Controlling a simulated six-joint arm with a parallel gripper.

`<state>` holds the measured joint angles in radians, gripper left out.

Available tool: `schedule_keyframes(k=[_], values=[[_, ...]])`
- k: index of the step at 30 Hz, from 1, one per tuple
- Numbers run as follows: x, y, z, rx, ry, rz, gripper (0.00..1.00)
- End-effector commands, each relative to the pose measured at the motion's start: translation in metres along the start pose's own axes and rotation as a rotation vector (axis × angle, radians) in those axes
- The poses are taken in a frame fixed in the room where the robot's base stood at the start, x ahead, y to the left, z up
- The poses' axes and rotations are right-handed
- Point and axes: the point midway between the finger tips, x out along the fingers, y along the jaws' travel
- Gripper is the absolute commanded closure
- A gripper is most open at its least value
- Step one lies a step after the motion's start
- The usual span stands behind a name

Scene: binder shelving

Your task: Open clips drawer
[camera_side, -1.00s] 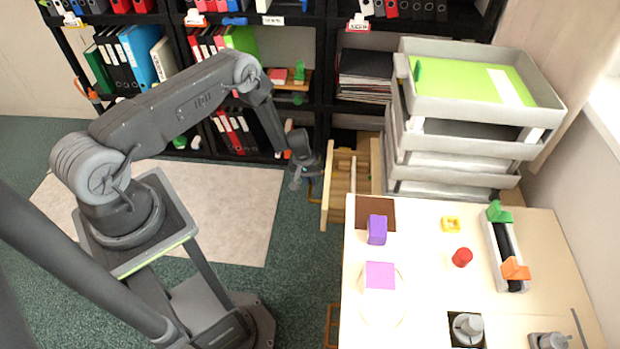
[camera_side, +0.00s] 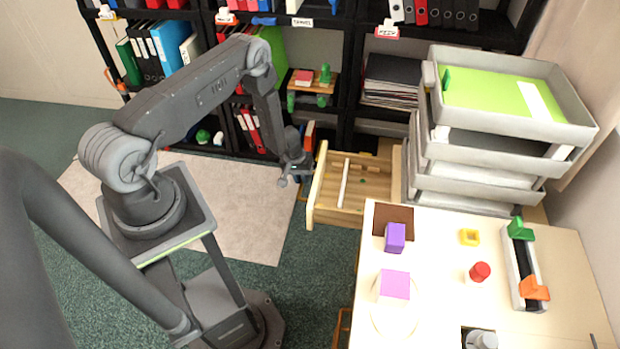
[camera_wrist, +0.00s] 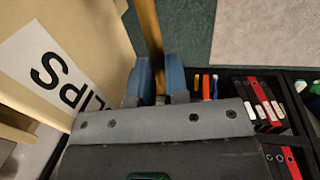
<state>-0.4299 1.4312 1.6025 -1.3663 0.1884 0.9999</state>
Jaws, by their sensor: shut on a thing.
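My gripper (camera_side: 292,178) is at the left side of the drawer front. In the wrist view my gripper's blue fingers (camera_wrist: 160,78) are shut on the yellow-brown handle (camera_wrist: 149,28), one on each side. The handle's lower end is hidden by the gripper body.
A desk (camera_side: 440,270) with blocks and a small tray stands right of the drawer. Grey stacked trays (camera_side: 490,150) rise behind it. A black shelf with binders (camera_wrist: 258,100) is close to my gripper. The carpet (camera_side: 235,200) to the left is clear.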

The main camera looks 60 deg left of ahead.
Motion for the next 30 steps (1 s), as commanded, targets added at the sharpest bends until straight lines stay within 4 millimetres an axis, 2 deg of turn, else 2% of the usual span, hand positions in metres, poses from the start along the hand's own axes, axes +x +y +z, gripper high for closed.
schedule_keyframes(k=[9,10,18,26,30], values=[[-0.001,-0.001,-0.001,0.0,0.002,-0.002,1.0],[0.0,-0.001,-0.001,0.0,0.002,-0.002,0.83],[0.0,-0.001,0.0,0.001,0.001,-0.001,0.6],[-0.002,-0.001,0.0,0.001,0.001,0.0,0.6],[-0.016,0.0,-0.001,0.001,0.002,0.0,0.6]])
